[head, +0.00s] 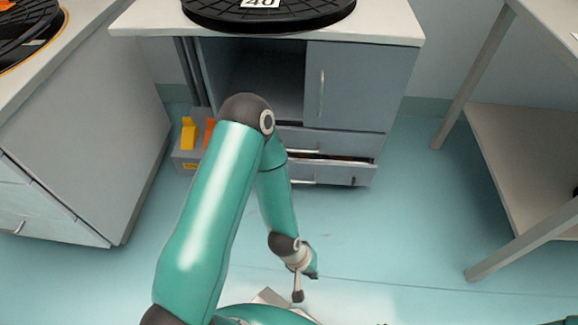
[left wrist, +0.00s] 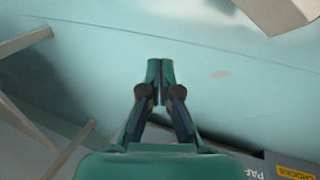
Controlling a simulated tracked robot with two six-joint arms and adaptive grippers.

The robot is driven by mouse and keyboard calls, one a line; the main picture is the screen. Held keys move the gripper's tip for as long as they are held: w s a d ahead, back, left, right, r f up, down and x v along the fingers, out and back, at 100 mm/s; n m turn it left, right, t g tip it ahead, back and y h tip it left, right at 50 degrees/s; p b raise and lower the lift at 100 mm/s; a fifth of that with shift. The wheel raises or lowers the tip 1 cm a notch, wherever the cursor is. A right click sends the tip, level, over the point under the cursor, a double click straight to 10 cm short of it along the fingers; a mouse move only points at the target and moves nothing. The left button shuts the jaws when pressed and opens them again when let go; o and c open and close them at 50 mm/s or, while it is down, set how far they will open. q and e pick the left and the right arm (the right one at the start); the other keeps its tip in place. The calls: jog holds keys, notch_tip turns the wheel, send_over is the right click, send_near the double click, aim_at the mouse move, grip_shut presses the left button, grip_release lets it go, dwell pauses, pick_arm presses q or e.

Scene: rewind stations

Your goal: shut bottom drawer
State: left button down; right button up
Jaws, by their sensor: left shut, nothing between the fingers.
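The grey cabinet (head: 362,82) stands at the back middle in the head view. Its bottom drawer (head: 345,175) is pulled out part way; a strip of its brownish inside shows above its front. The drawer's bar handle (head: 318,182) is at the low front, partly behind my left arm. The drawer above it (head: 345,141) looks closed. My left gripper (head: 313,274) is low over the floor, in front of the cabinet and well apart from the drawer. In the left wrist view its fingers (left wrist: 160,69) are together and empty. My right gripper is not seen.
A grey bin (head: 187,160) with yellow and orange things stands left of the cabinet. A bench with drawers (head: 88,140) is at the left, and a table with a low shelf (head: 515,150) at the right. The floor (head: 400,225) between is clear.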

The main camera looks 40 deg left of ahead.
pick_arm(q)
jog(key=w+a+f+n+t+y+p, duration=0.25)
jog(key=w+a+n, duration=0.35)
jog(key=w+n, duration=0.45)
jog(key=n+t+y+p, duration=0.4)
jog(key=n+t+y, duration=0.25)
jog(key=n, duration=1.95)
send_near(290, 164)
jog(key=shift+g+y, duration=0.4)
jog(key=b+x, duration=0.5)
jog(key=b, duration=0.1)
jog(key=shift+w+d+f, duration=0.15)
jog(key=shift+w+f, duration=0.25)
jog(key=shift+w+a+r, duration=0.15)
jog(key=shift+w+a, duration=0.15)
jog(key=shift+w, duration=0.15)
